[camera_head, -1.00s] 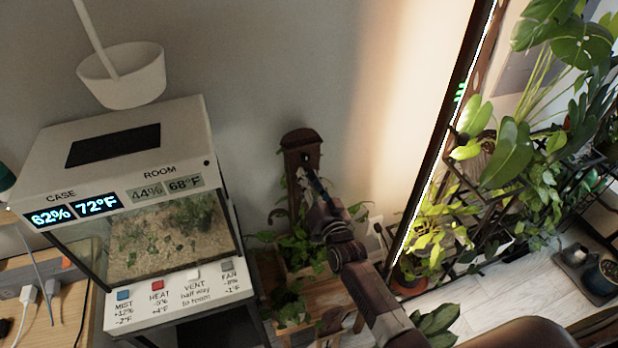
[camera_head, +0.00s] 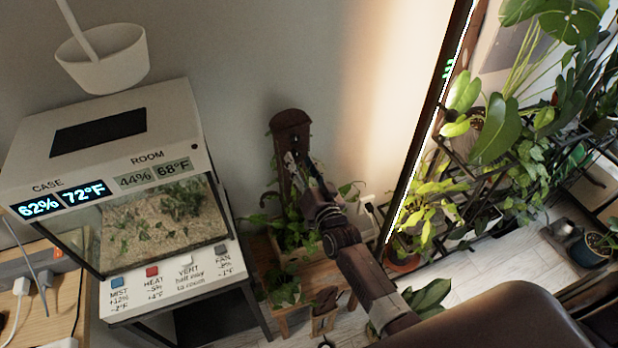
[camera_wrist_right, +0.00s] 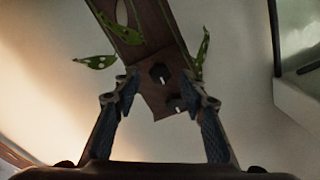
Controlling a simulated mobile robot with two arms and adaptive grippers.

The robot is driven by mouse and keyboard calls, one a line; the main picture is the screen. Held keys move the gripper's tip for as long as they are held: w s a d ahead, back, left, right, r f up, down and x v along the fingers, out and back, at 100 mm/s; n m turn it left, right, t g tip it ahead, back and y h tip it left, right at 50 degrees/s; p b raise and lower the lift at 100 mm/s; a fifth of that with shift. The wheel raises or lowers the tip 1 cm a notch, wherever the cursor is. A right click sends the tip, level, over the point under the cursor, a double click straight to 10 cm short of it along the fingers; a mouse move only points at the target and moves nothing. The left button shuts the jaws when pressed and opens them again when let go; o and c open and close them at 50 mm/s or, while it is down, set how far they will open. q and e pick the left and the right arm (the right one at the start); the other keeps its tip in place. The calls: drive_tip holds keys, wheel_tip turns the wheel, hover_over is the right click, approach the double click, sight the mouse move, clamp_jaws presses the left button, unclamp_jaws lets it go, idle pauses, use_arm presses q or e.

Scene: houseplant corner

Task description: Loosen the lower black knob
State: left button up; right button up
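A brown wooden post (camera_head: 285,128) with a rounded top stands against the wall among leaves. One black knob (camera_head: 296,139) shows near its top; the part below is hidden behind my right gripper (camera_head: 302,166). In the right wrist view the post (camera_wrist_right: 150,40) shows two black knobs. One knob (camera_wrist_right: 160,73) lies between the fingers in the picture, and the other (camera_wrist_right: 176,104) is near the post's end, beside a finger. This view seems upside down, so the first appears to be the lower one. My right gripper (camera_wrist_right: 165,88) is open; contact is unclear. My left gripper is out of view.
Leafy plants in a wooden planter (camera_head: 270,255) surround the post's foot. A terrarium (camera_head: 160,225) with a control panel stands to the left, and a white pot (camera_head: 100,58) hangs above it. A mirror-like lit frame (camera_head: 432,120) and a plant rack (camera_head: 480,165) stand to the right.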

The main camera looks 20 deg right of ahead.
drive_tip(key=s, duration=1)
drive_tip(key=shift+s+d, duration=0.2)
drive_tip(key=shift+s, duration=0.1)
